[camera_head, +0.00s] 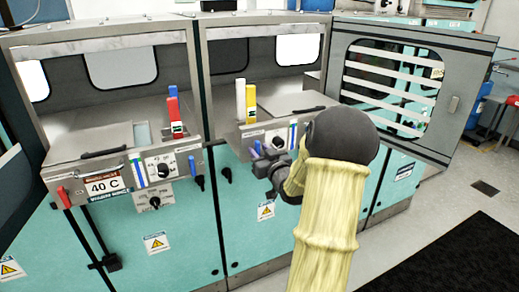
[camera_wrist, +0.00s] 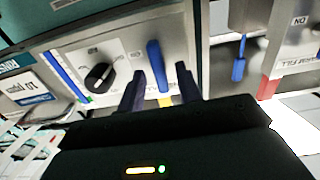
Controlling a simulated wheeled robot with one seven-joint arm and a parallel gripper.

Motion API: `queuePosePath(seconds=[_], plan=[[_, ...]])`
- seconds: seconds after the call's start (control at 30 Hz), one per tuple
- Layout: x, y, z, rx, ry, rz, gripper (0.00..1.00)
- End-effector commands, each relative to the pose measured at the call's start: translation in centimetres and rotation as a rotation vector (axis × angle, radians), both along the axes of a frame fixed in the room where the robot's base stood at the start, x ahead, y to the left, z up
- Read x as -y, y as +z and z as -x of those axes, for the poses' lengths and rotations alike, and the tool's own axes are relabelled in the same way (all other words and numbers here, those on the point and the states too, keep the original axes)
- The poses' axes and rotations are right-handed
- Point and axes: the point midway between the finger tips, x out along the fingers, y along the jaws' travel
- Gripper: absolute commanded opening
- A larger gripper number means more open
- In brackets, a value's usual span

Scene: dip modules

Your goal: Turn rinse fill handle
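A blue lever handle (camera_wrist: 155,62) hangs on the light control panel in the wrist view, right of a black knob; I take it as the rinse fill handle, though its label is too blurred to read. My gripper (camera_wrist: 160,84) is open, with one dark finger on each side of this handle. Gaps seem to show on both sides, and I cannot make out any contact. In the head view my gripper (camera_head: 262,152) is at the second module's control panel, and my arm hides part of that panel. The handle's turn angle is hard to judge.
The black knob (camera_wrist: 99,77) sits close left of the fingers. Another blue handle (camera_wrist: 239,66) hangs to the right. The first module's panel has a similar blue handle (camera_head: 192,166). A slatted-window door (camera_head: 400,90) stands right of my arm. A black mat (camera_head: 445,260) lies on the floor.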

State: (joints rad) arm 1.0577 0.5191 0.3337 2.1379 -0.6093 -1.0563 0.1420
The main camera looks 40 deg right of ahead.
Motion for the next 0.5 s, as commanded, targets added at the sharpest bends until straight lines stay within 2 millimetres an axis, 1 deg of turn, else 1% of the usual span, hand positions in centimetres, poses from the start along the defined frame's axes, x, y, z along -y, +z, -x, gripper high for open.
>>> queuePosePath(seconds=[0.1,0.33,0.37,0.5], plan=[[0.10,-0.01,-0.62,0.000,0.001,-0.001,0.35],[0.13,-0.03,-0.65,0.000,0.000,-0.001,0.35],[0.13,-0.03,-0.65,0.000,0.000,0.000,0.33],[0.14,-0.02,-0.62,0.000,0.000,0.000,0.05]])
